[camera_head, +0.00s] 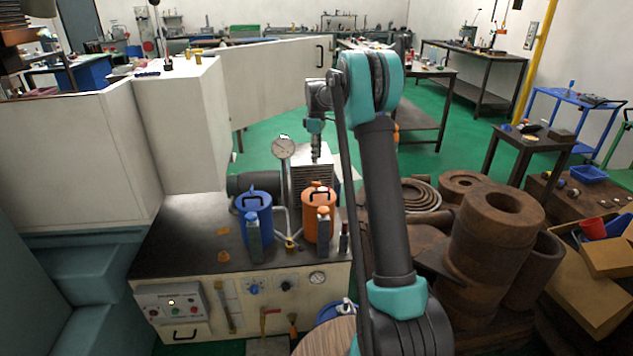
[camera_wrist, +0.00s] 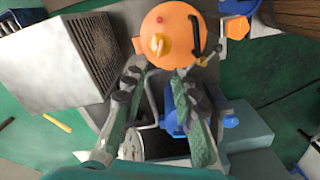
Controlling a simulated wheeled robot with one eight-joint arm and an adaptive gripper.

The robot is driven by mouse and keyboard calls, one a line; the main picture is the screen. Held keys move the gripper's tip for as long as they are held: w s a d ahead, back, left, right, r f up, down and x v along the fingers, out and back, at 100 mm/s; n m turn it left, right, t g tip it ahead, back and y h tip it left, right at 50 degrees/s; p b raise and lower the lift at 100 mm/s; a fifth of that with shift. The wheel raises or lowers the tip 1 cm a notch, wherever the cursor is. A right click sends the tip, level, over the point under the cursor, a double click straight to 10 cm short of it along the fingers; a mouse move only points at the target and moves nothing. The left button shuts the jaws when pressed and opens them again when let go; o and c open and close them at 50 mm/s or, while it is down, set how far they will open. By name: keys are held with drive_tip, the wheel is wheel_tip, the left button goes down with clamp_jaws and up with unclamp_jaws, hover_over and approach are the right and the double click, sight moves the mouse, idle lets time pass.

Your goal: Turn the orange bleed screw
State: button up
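An orange canister (camera_head: 317,230) with a black handle stands on the dark bench top. Its round top with a yellow spout shows in the wrist view (camera_wrist: 178,22). I cannot make out for certain which part is the orange bleed screw. Orange candidates are a hexagonal cap (camera_wrist: 238,28) beside the canister and a small orange piece (camera_head: 223,256) at the bench's left. My gripper (camera_head: 316,155) points down above and behind the canister. In the wrist view its two fingers (camera_wrist: 158,82) are spread apart with nothing held between them.
A blue canister (camera_head: 258,214) stands left of the orange one; narrow grey bottles stand in front of both. A dial gauge (camera_head: 283,149) rises on a post nearby. A finned grey box (camera_wrist: 65,60) stands beside my gripper. Rusty cylinders (camera_head: 488,240) crowd the right. The bench's left top is mostly clear.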

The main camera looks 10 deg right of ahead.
sight(317, 186)
wheel_tip(317, 186, down, 12)
drive_tip(key=shift+r, duration=0.1)
drive_tip(key=shift+c, duration=0.4)
clamp_jaws()
